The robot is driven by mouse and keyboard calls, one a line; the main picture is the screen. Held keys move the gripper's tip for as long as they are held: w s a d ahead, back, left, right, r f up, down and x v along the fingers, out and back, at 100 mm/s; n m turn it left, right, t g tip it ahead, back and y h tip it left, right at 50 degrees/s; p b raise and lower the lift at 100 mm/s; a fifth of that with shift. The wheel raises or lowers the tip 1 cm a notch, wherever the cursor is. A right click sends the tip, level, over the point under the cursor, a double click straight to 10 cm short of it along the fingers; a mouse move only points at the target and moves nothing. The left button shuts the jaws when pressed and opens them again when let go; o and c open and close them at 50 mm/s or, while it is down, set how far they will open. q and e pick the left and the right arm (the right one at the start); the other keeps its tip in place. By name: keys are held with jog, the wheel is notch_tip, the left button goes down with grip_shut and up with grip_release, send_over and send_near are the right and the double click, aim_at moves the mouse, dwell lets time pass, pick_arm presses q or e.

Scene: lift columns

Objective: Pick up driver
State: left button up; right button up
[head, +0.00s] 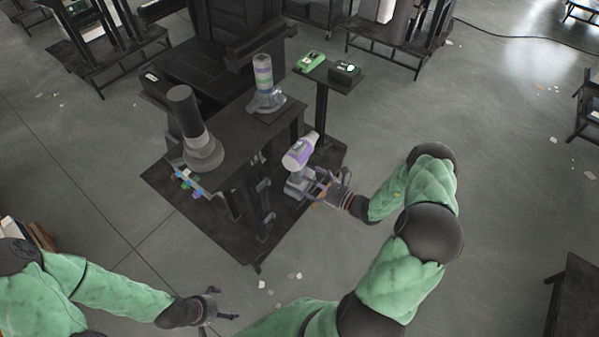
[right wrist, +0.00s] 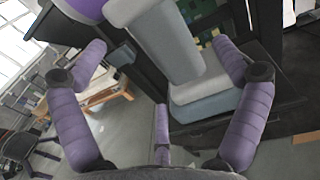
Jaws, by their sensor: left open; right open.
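The driver (head: 300,153) has a white and purple body with a grey handle and base. It is at the right side of the dark workbench in the head view; what it rests on is hidden. In the right wrist view its pale grey handle and base (right wrist: 168,45) lie between the spread purple fingers. My right gripper (head: 322,188) is open, with its fingers around or close beside the driver's lower part; contact cannot be told. My left gripper (head: 218,307) is open and empty over the floor, away from the bench.
The dark workbench (head: 240,132) carries a dark cylinder on a grey base (head: 187,115) and a banded upright tool (head: 263,75). A small stand behind holds a green device (head: 308,61) and a dark box (head: 345,72). The floor at right is mostly clear.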

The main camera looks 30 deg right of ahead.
aim_at(299, 175)
jog(key=b+x, duration=0.1)
jog(key=x, duration=0.3)
jog(key=shift+w+a+f+b, duration=0.1)
jog(key=shift+w+f+b, duration=0.1)
jog(key=shift+w+b, duration=0.15)
jog(key=shift+w+a+r, duration=0.1)
jog(key=shift+w+a, duration=0.1)
jog(key=shift+w, duration=0.25)
jog(key=c, duration=1.6)
jog(key=shift+r, duration=0.1)
jog(key=shift+c, duration=0.9)
jog(key=shift+r, duration=0.1)
